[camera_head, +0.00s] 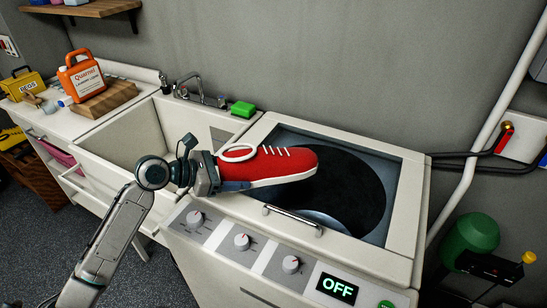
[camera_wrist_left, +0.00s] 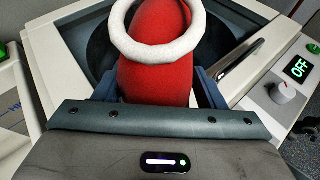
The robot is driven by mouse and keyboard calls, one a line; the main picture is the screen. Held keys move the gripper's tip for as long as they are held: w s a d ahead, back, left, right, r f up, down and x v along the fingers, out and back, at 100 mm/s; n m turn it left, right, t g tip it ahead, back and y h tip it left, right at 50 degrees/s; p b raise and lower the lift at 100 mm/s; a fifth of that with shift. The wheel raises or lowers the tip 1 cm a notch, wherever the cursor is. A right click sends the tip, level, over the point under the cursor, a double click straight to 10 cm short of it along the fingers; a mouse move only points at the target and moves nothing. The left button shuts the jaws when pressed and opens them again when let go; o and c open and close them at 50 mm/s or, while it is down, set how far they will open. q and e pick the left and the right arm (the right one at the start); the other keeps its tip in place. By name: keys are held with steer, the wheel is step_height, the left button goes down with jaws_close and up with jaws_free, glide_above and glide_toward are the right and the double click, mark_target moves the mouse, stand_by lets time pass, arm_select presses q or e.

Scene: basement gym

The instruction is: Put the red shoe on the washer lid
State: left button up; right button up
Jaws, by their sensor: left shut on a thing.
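The red shoe (camera_head: 275,164) has a white sole, white laces and a white collar ring. My left gripper (camera_head: 222,172) is shut on its heel end, and the toe points right. In the head view the shoe is over the washer lid (camera_head: 394,168), which has a pale frame and a dark round window. I cannot tell whether the sole touches the lid. In the left wrist view the shoe (camera_wrist_left: 155,75) stands between the two fingers (camera_wrist_left: 160,92), with the lid behind it. My right gripper is not in view.
A bar handle (camera_head: 293,218) is on the lid's front edge, with knobs and an OFF display (camera_head: 337,288) below. A sink (camera_head: 135,130) is left of the washer. A green sponge (camera_head: 243,109) lies behind it. An orange jug (camera_head: 82,75) stands back left.

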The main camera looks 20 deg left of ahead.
arm_select(q)
steer(key=w+d, duration=0.1)
steer(key=w, duration=0.3)
steer(key=w+d+p, duration=0.1)
steer(key=w, duration=0.2)
steer(key=w+d+f+p, duration=0.1)
steer(key=w, duration=0.3)
steer(key=shift+w+d, duration=0.25)
steer(key=shift+w, duration=0.1)
step_height(320, 180, down, 3)
steer(key=shift+r+p, duration=0.1)
steer(key=shift+p, duration=0.55)
steer(key=shift+f, duration=0.45)
steer(key=o, duration=1.2)
steer(key=b+v, duration=0.2)
steer(key=v, duration=0.8)
steer(key=shift+s+a, duration=0.15)
steer(key=shift+a, duration=0.15)
steer(key=shift+s+a+r, duration=0.4)
steer(key=shift+a+r, duration=0.05)
